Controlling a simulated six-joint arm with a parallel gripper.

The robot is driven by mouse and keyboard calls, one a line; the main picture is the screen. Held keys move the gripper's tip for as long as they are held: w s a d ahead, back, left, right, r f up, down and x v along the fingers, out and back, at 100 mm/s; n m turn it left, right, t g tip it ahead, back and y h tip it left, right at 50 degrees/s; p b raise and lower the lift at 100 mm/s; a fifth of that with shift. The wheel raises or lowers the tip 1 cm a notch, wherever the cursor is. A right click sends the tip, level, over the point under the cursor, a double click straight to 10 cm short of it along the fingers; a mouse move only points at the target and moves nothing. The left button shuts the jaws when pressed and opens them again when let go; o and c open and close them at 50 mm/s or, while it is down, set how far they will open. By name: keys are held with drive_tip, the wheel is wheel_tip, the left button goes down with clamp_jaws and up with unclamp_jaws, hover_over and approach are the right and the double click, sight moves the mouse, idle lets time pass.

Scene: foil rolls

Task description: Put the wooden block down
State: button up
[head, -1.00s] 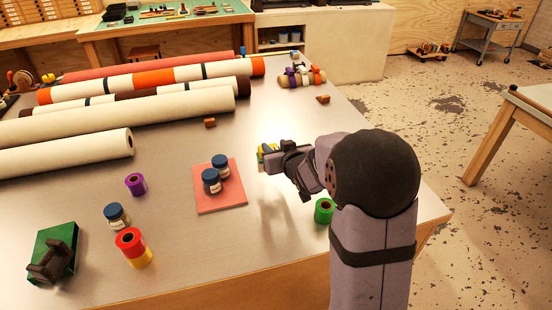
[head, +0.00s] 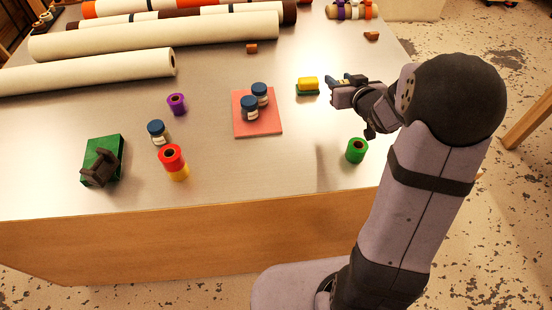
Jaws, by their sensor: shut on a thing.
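My gripper (head: 331,82) reaches in from the right above the table, its dark fingers pointing left. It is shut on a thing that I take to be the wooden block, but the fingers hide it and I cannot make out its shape. The fingertips appear just right of a yellow piece with a green underside (head: 308,86). I cannot tell how high the gripper is above the metal table top (head: 215,85).
Left of the gripper, two blue-lidded jars (head: 249,108) stand on a pink mat (head: 258,129). A green spool (head: 356,150) stands below the gripper. Small brown pieces (head: 252,48) (head: 371,36) lie farther back. Long rolls (head: 155,38) fill the back left. Bare table lies between them.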

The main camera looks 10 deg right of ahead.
drive_tip(key=s+a+f+n+g+y, duration=0.1)
drive_tip(key=s+a+n+g+y, duration=0.1)
drive_tip(key=s+a+n+y, duration=0.35)
drive_tip(key=s+a+n+g+y, duration=0.2)
drive_tip(key=a+n+y, duration=0.1)
drive_tip(key=a, duration=0.5)
drive_tip(key=n+g+y, duration=0.3)
drive_tip(key=n+g, duration=0.1)
hover_over(272, 163)
drive_tip(key=shift+f, duration=4.55)
drive_tip(key=shift+f, duration=0.2)
drive_tip(key=o, duration=1)
